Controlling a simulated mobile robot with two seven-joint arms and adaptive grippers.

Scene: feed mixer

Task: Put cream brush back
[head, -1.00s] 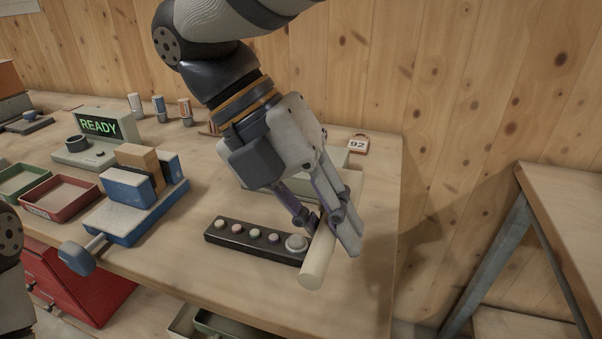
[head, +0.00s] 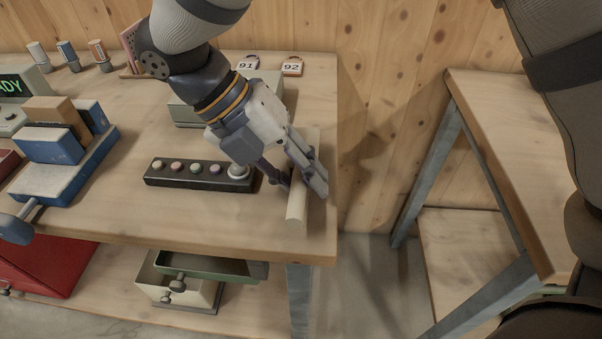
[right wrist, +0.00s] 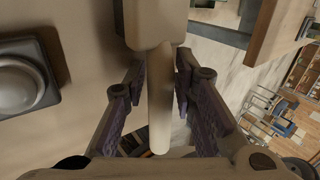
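The cream brush (head: 297,207) has a pale round handle, seen in the head view near the right end of the workbench. My right gripper (head: 305,183) is shut around this handle, with the fingers hiding part of it. In the right wrist view the handle (right wrist: 160,105) runs between the two fingers, and a wider cream block (right wrist: 156,22) is at its far end. I cannot tell how high the brush is above the bench. My left gripper is not in view.
A black button panel (head: 195,173) lies left of the brush. Tags 91 (head: 247,64) and 92 (head: 292,67) stand at the back. The workbench (head: 200,225) ends just right of the gripper; a gap separates it from another table (head: 500,130).

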